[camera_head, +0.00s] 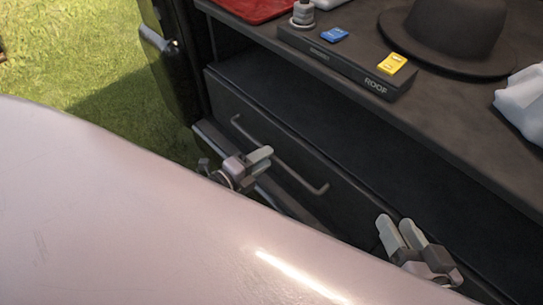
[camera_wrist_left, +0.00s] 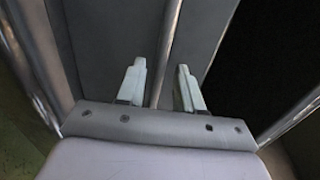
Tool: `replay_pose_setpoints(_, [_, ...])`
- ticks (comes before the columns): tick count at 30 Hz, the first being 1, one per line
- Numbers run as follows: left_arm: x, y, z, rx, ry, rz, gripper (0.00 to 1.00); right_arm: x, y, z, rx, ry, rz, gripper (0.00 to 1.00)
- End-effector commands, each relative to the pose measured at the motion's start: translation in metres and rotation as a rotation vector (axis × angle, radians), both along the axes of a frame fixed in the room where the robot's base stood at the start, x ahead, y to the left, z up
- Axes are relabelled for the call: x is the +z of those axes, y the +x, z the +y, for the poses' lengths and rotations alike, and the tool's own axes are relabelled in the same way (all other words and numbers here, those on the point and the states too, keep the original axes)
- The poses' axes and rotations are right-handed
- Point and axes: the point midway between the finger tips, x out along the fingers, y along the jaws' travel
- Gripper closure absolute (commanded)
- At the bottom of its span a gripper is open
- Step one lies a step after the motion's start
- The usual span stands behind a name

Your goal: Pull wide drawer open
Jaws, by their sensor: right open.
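The wide drawer (camera_head: 285,140) has a dark front with a long bar handle (camera_head: 305,183), below a dark shelf opening in the head view. My left gripper (camera_head: 264,154) is at the middle of the handle, its fingers apart. In the left wrist view, a metal bar (camera_wrist_left: 172,45), which looks like the handle, runs between the two open fingers (camera_wrist_left: 161,85); I cannot tell whether they touch it. My right gripper (camera_head: 400,226) is open and empty in front of the drawer's right part. My own pale body hides the drawer's lower area.
The top above holds a black hat (camera_head: 445,35), a dark block marked ROOF (camera_head: 345,63) with blue and yellow pieces, a red item (camera_head: 255,8) and a white bag (camera_head: 522,100). A dark post (camera_head: 178,60) stands left, with open grass (camera_head: 85,45) beyond.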

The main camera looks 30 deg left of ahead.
Motion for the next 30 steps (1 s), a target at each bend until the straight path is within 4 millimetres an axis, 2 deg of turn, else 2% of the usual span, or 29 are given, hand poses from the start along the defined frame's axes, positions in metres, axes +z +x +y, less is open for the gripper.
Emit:
replay_pose_setpoints(6, [-0.006,0.023,-0.008,0.0,-0.001,-0.001,0.64,-0.004,0.0,-0.001,-0.001,-0.006,-0.025,0.57])
replay_pose_setpoints(18, [-0.006,0.03,-0.011,0.001,-0.002,0.002,0.64,-0.001,-0.001,-0.004,-0.006,-0.02,-0.042,0.57])
replay_pose_setpoints(19, [-0.006,0.03,-0.011,0.001,-0.002,0.002,0.67,-0.001,-0.001,-0.004,-0.006,-0.019,-0.043,0.57])
replay_pose_setpoints(22, [-0.006,0.029,-0.011,0.001,-0.002,0.002,1.0,-0.001,-0.001,-0.004,-0.007,-0.02,-0.043,0.57])
replay_pose_setpoints(30, [-0.006,0.028,-0.01,0.001,-0.002,0.002,1.0,0.0,-0.001,-0.004,-0.006,-0.018,-0.041,0.57])
